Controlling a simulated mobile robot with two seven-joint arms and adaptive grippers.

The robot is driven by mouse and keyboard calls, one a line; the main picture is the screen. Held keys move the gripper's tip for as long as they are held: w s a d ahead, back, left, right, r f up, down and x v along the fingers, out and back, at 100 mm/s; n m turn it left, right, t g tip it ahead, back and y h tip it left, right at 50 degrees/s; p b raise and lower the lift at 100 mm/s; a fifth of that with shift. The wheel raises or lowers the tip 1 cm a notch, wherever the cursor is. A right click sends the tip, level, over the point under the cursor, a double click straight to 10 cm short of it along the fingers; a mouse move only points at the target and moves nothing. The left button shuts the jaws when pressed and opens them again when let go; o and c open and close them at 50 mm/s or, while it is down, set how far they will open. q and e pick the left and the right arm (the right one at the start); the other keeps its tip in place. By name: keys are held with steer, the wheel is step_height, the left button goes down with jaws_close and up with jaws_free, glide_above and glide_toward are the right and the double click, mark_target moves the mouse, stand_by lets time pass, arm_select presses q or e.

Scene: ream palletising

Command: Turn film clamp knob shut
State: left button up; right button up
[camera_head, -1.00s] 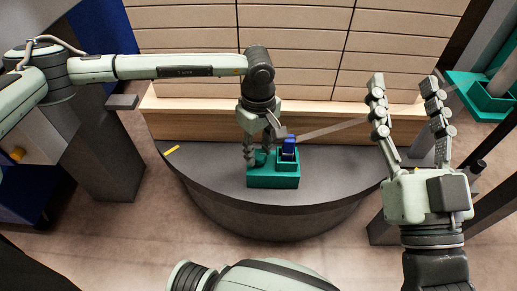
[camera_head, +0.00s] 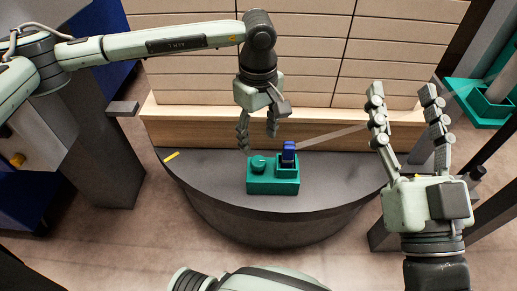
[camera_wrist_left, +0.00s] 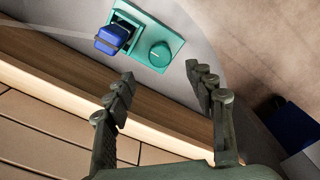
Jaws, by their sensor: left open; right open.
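The teal clamp block (camera_head: 272,187) sits on the dark round-fronted table. The round teal knob (camera_head: 259,163) is on its left part, and a blue clamp piece (camera_head: 289,152) stands in its right part. In the left wrist view the knob (camera_wrist_left: 159,54) shows a line across its top, beside the blue piece (camera_wrist_left: 112,39). My left gripper (camera_head: 257,142) is open and empty, above and behind the knob, apart from it. Its fingers also show in the left wrist view (camera_wrist_left: 166,82). My right gripper (camera_head: 405,92) is open and empty at the right, fingers pointing away.
A translucent film strip (camera_head: 330,135) runs from the blue piece towards the right. A stack of pale reams (camera_head: 290,65) on a wooden pallet (camera_head: 200,130) stands behind the table. A yellow strip (camera_head: 171,156) lies on the left tabletop, which is otherwise clear.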

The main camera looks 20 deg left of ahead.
arm_select(q)
steer(key=shift+r, duration=2.2)
